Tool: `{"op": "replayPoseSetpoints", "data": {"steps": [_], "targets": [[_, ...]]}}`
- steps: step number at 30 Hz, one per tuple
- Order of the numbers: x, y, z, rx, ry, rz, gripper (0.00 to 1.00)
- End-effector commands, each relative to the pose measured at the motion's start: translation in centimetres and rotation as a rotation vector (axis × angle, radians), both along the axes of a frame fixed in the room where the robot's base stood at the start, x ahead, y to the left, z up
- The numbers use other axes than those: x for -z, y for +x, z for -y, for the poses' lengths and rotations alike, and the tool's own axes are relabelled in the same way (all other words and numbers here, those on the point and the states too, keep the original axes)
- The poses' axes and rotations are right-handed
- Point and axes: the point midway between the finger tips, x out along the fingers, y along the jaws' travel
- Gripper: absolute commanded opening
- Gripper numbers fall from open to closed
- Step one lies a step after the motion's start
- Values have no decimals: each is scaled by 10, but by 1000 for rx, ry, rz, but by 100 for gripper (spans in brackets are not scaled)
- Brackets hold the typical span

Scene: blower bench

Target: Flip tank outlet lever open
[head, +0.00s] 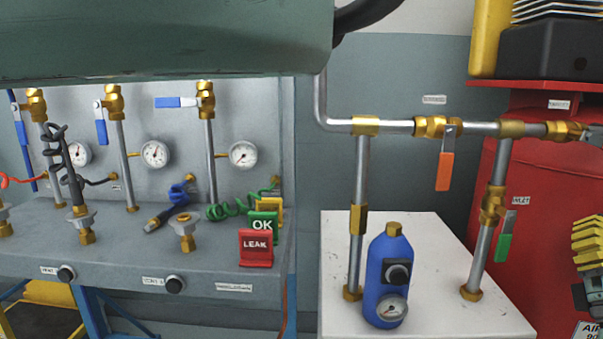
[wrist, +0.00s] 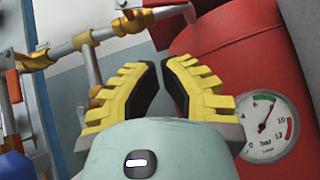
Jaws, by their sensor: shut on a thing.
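The tank outlet valve (head: 563,131) is brass, on the horizontal pipe in front of the red tank (head: 535,190). Its grey lever (head: 594,136) runs along the pipe to the right edge of the head view. In the wrist view the lever (wrist: 175,13) lies beyond my fingertips, roughly in line with the pipe. My gripper (wrist: 160,65) has yellow ribbed fingers with black pads, their tips close together with a narrow gap. What they hold cannot be made out. One finger of my gripper (head: 588,243) shows in the head view, below the lever and apart from it.
An orange lever (head: 445,171) and a green lever (head: 504,235) hang from the pipework. A blue bottle (head: 388,275) stands on the white box (head: 480,290). The tank's gauge (wrist: 267,126) is right of my gripper. The bench (head: 130,260) is at the left.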

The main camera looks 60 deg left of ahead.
Motion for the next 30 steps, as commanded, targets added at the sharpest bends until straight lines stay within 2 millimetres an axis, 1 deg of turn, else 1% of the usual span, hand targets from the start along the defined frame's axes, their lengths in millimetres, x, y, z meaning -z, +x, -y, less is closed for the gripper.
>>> {"op": "replayPoseSetpoints", "data": {"steps": [1,3,9,21,23,26,29,30], "targets": [[8,-5,7,6,0,-5,0],[17,-13,12,6,0,-5,0],[30,-25,20,3,-1,0,0],[32,-27,21,0,0,2,0],[28,-28,21,-8,5,-1,0],[11,-32,20,-57,44,-16,0],[-20,-41,17,-163,123,-44,0],[-34,-46,17,-216,163,-60,0]]}}
